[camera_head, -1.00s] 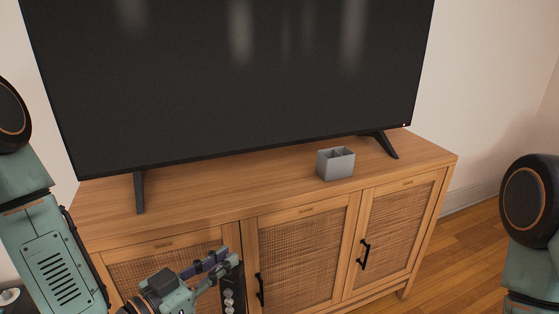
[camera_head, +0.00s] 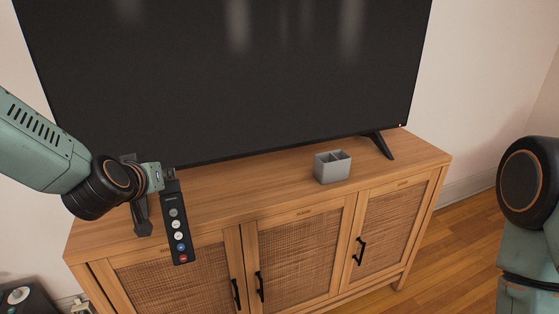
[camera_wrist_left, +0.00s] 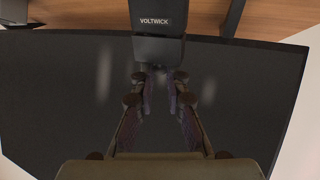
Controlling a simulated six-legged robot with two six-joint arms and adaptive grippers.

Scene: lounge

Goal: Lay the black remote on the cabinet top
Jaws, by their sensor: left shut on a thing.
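The black remote (camera_head: 177,222) hangs upright from my left gripper (camera_head: 170,177), with its several round buttons facing the head camera. The left gripper is shut on its upper end. In the head view the remote overlaps the front left of the cabinet top (camera_head: 240,195) and a door below it. In the left wrist view the remote's end (camera_wrist_left: 158,45), marked "VOLTWICK", shows beyond the fingertips. My right gripper is out of view; only part of my right arm shows at the right edge.
A large black TV (camera_head: 230,80) stands on the cabinet, its left foot (camera_head: 141,217) close behind the remote. A grey divided box (camera_head: 332,167) sits right of centre on the top. Bare wood lies between the remote and the box.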

